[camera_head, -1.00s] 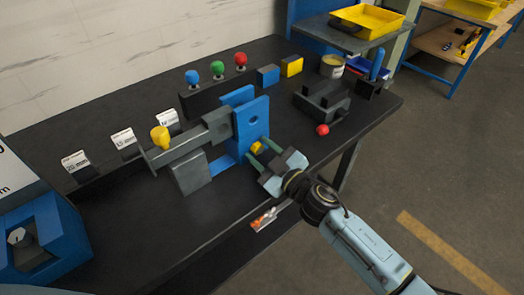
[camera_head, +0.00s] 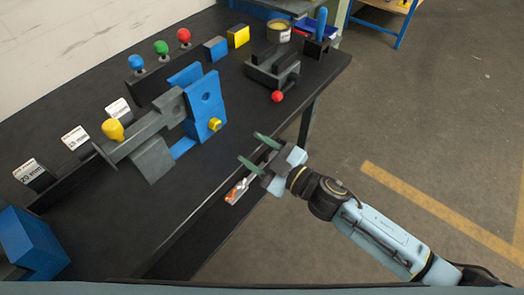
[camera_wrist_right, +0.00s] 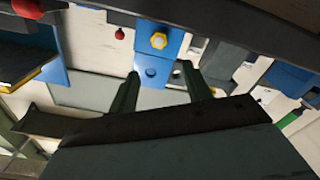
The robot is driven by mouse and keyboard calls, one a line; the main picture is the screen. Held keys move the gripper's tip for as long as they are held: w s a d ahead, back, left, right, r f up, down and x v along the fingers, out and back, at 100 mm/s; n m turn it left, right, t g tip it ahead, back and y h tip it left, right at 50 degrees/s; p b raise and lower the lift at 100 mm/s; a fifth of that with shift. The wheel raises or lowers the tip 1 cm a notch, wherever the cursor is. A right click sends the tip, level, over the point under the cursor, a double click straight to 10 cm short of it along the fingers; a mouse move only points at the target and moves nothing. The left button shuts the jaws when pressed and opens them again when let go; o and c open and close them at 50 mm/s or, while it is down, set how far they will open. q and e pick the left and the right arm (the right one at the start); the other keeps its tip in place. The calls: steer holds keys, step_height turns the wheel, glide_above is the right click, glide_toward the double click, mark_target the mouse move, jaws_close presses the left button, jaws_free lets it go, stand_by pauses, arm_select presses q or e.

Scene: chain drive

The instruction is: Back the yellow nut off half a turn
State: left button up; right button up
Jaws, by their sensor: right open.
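The yellow nut (camera_head: 215,124) sits on the lower front face of the upright blue plate (camera_head: 206,98). In the right wrist view the nut (camera_wrist_right: 158,40) shows as a hexagon on the blue plate, with a dark hole in the plate nearby. My right gripper (camera_head: 253,150) is open and empty, to the right of and nearer than the nut, with a clear gap between them. Its two green fingers (camera_wrist_right: 160,76) also show apart in the right wrist view. My left gripper is not in view.
A grey bar with a yellow knob (camera_head: 113,130) extends left from the plate. A dark vise with a red ball handle (camera_head: 278,96) stands to the right. An orange-and-white item (camera_head: 237,191) lies near the table's front edge. Bare table (camera_head: 150,215) lies in front.

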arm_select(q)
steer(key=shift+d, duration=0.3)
arm_select(e)
steer(key=shift+v, duration=0.95)
